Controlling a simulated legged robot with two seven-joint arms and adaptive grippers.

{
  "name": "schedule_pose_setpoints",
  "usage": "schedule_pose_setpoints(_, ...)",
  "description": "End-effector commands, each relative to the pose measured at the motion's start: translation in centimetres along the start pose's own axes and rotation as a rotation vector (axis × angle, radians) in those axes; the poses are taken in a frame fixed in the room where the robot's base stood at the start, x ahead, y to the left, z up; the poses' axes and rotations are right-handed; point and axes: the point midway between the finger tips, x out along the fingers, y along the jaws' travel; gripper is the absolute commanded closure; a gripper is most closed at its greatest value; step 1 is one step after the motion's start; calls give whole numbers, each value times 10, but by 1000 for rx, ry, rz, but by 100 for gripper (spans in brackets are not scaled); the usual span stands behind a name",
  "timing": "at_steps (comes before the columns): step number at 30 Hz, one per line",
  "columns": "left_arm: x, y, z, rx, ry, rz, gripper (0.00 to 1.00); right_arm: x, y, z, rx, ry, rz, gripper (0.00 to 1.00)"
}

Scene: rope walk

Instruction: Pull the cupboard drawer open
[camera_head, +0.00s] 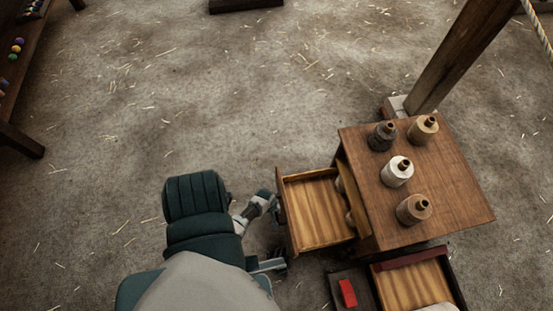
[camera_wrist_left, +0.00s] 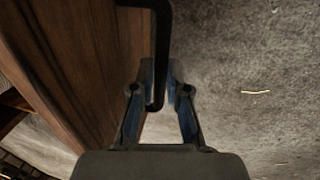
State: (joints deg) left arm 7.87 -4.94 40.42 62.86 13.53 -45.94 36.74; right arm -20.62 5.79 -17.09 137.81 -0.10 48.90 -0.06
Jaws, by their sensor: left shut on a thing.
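The wooden cupboard (camera_head: 455,200) stands at the right in the head view. Its drawer (camera_head: 318,208) is pulled out toward the left, and its pale striped floor shows. My left gripper (camera_head: 276,212) is at the outer side of the drawer front. In the left wrist view, the fingers of my left gripper (camera_wrist_left: 161,90) are shut on the dark bar handle (camera_wrist_left: 163,30), beside the brown drawer front (camera_wrist_left: 75,70). The handle is mostly hidden in the head view.
Several bottles (camera_head: 397,171) stand on the cupboard top. A second open box or drawer (camera_head: 412,258) and a red block (camera_head: 347,292) are below it. A wooden post (camera_head: 462,55) rises behind. A rack (camera_head: 22,90) stands far left. The straw-strewn floor between is clear.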

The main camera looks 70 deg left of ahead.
Motion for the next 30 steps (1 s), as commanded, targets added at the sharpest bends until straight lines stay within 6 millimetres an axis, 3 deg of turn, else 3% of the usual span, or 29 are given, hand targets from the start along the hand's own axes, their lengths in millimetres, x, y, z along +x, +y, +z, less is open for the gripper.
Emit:
schedule_pose_setpoints(11,-1,-2,-4,0,9,-1,100,0,1,4,-2,-16,-1,60)
schedule_pose_setpoints(12,-1,-2,-4,0,8,0,76,0,1,4,-2,-16,-1,60)
schedule_pose_setpoints(14,-1,-2,-4,0,7,-1,61,0,1,4,-2,-16,-1,60)
schedule_pose_setpoints(24,-1,-3,-2,0,4,-3,61,1,0,2,0,-10,1,60)
schedule_pose_setpoints(30,-20,-3,-1,1,4,-2,61,0,0,3,0,-11,0,60)
